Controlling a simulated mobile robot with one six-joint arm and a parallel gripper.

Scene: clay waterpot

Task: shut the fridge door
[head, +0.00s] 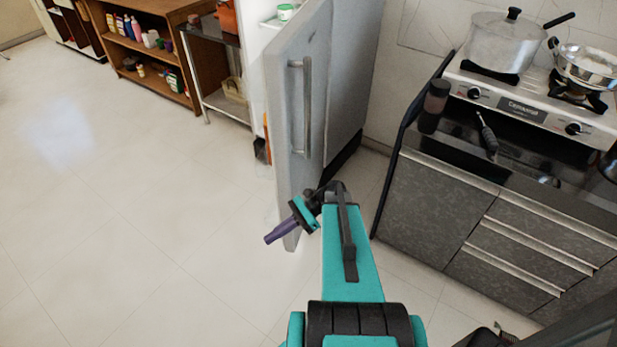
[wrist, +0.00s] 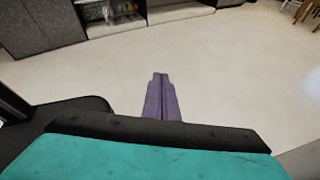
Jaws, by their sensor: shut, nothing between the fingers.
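The grey fridge door (head: 285,130) stands open in the head view. Its outer face and long vertical handle (head: 306,105) are turned towards me. The fridge body (head: 355,60) is behind it to the right, and a white shelf with a green-lidded jar (head: 285,12) shows past the door's left edge. My gripper (head: 268,240) has purple fingers and is shut and empty. It is low, by the door's lower left edge in the picture, pointing left; I cannot tell if it touches. In the wrist view the shut fingers (wrist: 160,76) point over bare floor, and I cannot make out the door.
A grey kitchen counter (head: 440,205) with a stove and pots (head: 503,42) stands to the right. A wooden shelf (head: 150,50) and a metal-framed table (head: 215,70) stand at the back left. The pale floor (head: 120,210) on the left is clear.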

